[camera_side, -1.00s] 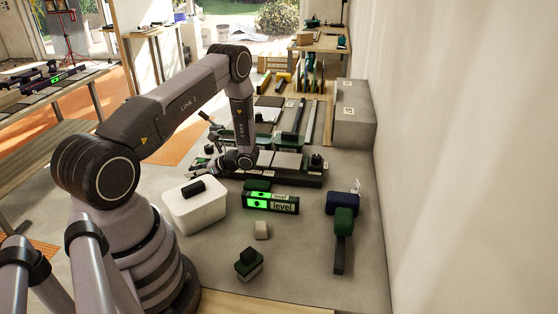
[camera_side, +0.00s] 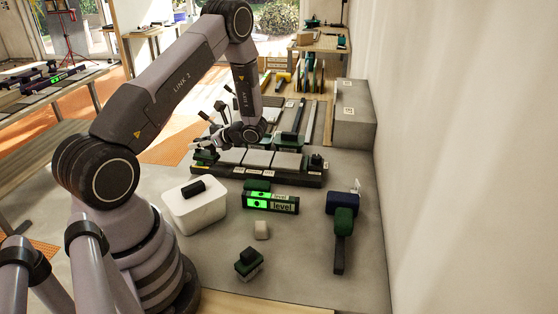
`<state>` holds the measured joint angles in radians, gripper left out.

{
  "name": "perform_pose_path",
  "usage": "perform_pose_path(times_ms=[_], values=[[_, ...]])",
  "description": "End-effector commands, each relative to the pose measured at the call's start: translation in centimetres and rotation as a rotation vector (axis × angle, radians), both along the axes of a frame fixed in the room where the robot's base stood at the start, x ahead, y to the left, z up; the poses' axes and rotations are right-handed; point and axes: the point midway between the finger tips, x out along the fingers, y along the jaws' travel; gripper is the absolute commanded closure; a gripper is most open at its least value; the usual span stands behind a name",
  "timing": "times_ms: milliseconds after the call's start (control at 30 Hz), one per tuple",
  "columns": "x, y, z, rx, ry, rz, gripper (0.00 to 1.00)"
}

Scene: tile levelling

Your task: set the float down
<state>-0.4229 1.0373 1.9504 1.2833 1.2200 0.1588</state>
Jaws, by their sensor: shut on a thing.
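My gripper (camera_side: 204,144) is at the left end of the dark tray (camera_side: 256,176), left of my wrist. It is small in this view, and its fingertips are hard to make out. A dark green block-like piece (camera_side: 205,157), which looks like the float, is at the fingers, low over the tray's left end. I cannot tell whether it touches the tray. Several grey tiles (camera_side: 257,158) lie in a row on the tray, to the right of the gripper.
A grey concrete block (camera_side: 354,115) is at the back right.

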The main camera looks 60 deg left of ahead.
Motion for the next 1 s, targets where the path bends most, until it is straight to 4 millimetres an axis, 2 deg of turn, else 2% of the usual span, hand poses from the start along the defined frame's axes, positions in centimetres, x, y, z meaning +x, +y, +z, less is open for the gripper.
perform_pose_path(times_ms=[100, 233, 433, 667, 800, 1000], values=[[2.8, -2.4, 0.4, 0.000, 0.002, -0.155, 1.00], [4.4, -4.0, -0.4, -0.003, 0.002, -0.251, 1.00], [4.6, -4.2, -4.2, -0.005, 0.004, -0.267, 1.00], [4.6, -4.2, -6.8, -0.003, 0.001, -0.266, 1.00], [4.6, -4.2, -8.9, -0.003, 0.001, -0.265, 1.00], [4.6, -4.2, -9.7, -0.002, -0.002, -0.265, 1.00]])
